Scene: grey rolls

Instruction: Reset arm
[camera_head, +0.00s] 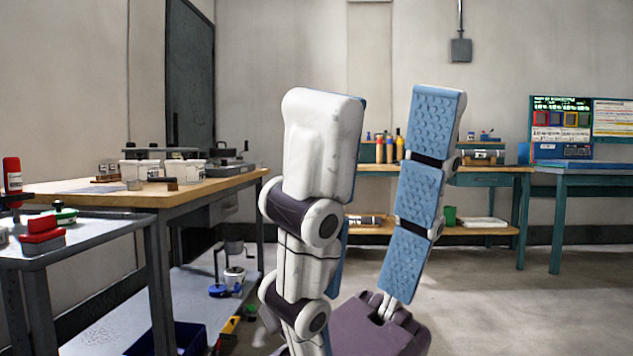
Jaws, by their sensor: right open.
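My right gripper (381,100) stands large in the middle of the head view, with its fingers pointing up. It is open. Its two fingers are wide apart with nothing between them. The left finger shows its white back and dark joints. The right finger shows its blue textured pads. The dark palm is at the bottom of the picture. My left gripper is not in view.
A wooden-topped workbench (215,183) with white tubs stands at the left. A grey table (95,226) with red tools is nearer. A shelved bench (485,170) and a teal table (600,167) stand along the back wall. The right floor (530,310) is clear.

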